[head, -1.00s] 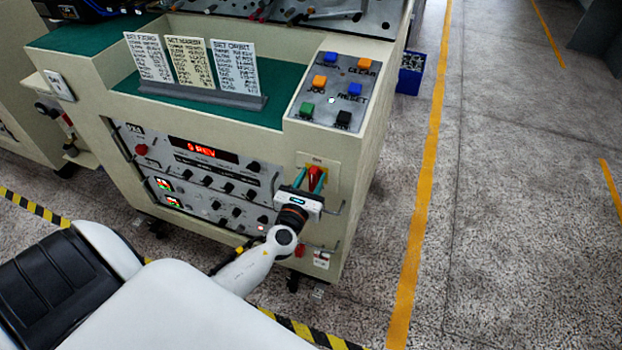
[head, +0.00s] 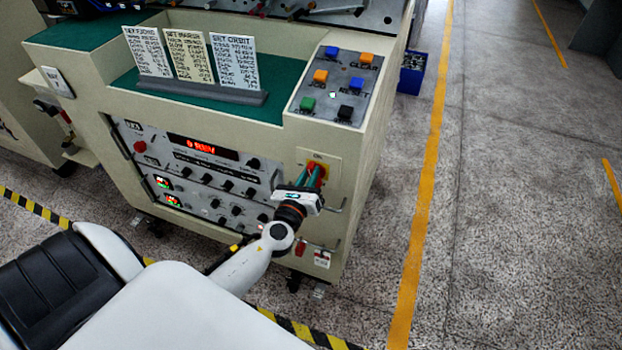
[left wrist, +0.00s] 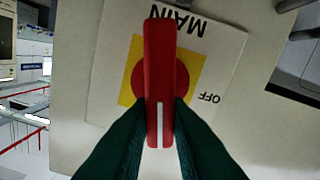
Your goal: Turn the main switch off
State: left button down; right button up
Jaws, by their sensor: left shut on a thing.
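The main switch has a red handle (left wrist: 160,60) on a red disc and a yellow square plate (left wrist: 197,66). In the left wrist view its white panel carries MAIN, upside down at the top, and OFF at the right. The handle runs upright in that picture, with a white stripe at its near end. In the head view the switch (head: 321,169) is on the cabinet's front right. My left gripper (head: 310,177) is at it, its green fingers, also in the left wrist view (left wrist: 161,115), shut on the handle from both sides. My right gripper is not in view.
Left of the switch is a control panel (head: 205,172) with knobs and a red display. A button panel (head: 338,85) is above. The floor to the right is clear.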

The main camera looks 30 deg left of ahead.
pick_arm(q)
jog(key=n, duration=0.1)
jog(key=n+b, duration=0.2)
jog(key=shift+a+f+n, duration=0.25)
jog(key=shift+a+n, duration=0.05)
jog(key=shift+n, duration=0.1)
jog(key=n+b, duration=0.1)
jog(key=n, duration=0.2)
jog(key=shift+s+a+f+n+b, duration=0.1)
jog(key=shift+a+f+n+b, duration=0.1)
jog(key=shift+n+b, duration=0.15)
jog(key=n, duration=0.1)
jog(key=n+b, duration=0.1)
jog(key=n, duration=0.1)
jog(key=shift+a+f+n, duration=0.1)
jog(key=shift+f+n, duration=0.15)
jog(key=shift+a+f+n, duration=0.1)
jog(key=shift+f+n, duration=0.05)
jog(key=shift+n, duration=0.75)
jog(key=shift+f+n, duration=0.1)
jog(key=shift+n, duration=0.8)
jog(key=c, duration=1.4)
grip_release()
jog(key=shift+o, duration=0.2)
jog(key=shift+s, duration=0.1)
